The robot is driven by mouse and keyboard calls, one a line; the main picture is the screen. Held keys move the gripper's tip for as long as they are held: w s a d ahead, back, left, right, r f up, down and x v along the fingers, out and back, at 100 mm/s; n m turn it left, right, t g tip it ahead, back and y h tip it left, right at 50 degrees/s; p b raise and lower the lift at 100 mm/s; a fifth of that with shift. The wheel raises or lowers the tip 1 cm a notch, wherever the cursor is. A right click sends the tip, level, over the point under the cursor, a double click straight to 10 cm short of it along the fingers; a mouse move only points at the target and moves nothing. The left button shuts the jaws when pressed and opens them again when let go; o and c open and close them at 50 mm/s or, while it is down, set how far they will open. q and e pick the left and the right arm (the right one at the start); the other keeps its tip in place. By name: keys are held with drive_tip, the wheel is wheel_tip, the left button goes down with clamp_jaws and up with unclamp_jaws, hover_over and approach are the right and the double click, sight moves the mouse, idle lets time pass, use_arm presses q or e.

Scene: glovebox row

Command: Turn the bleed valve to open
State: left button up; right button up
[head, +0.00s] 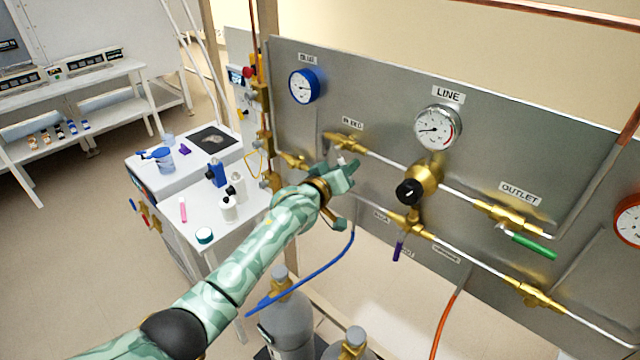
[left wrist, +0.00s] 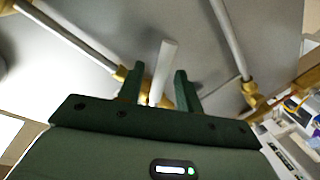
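The steel panel (head: 380,90) carries brass valves and thin pipes. My left gripper (head: 342,170) is at the panel's left part, below a small label that is too small to read surely. In the left wrist view, a pale grey-white lever handle (left wrist: 163,68) stands between the two dark green fingers (left wrist: 161,88). Gaps show on both sides of the handle, so the gripper is open around it. A brass valve body (left wrist: 124,74) is partly hidden behind the fingers. I cannot read which valve is labelled bleed. My right gripper is not in view.
Right of my gripper are a black-knobbed regulator (head: 409,191), a purple handle (head: 398,248) and a green handle (head: 534,246). Grey cylinders (head: 287,325) stand below. A white bench with bottles (head: 228,208) is at left.

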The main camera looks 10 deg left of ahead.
use_arm(q)
drive_tip(key=p+v, duration=0.1)
drive_tip(key=v, duration=1.3)
drive_tip(key=shift+p, duration=0.3)
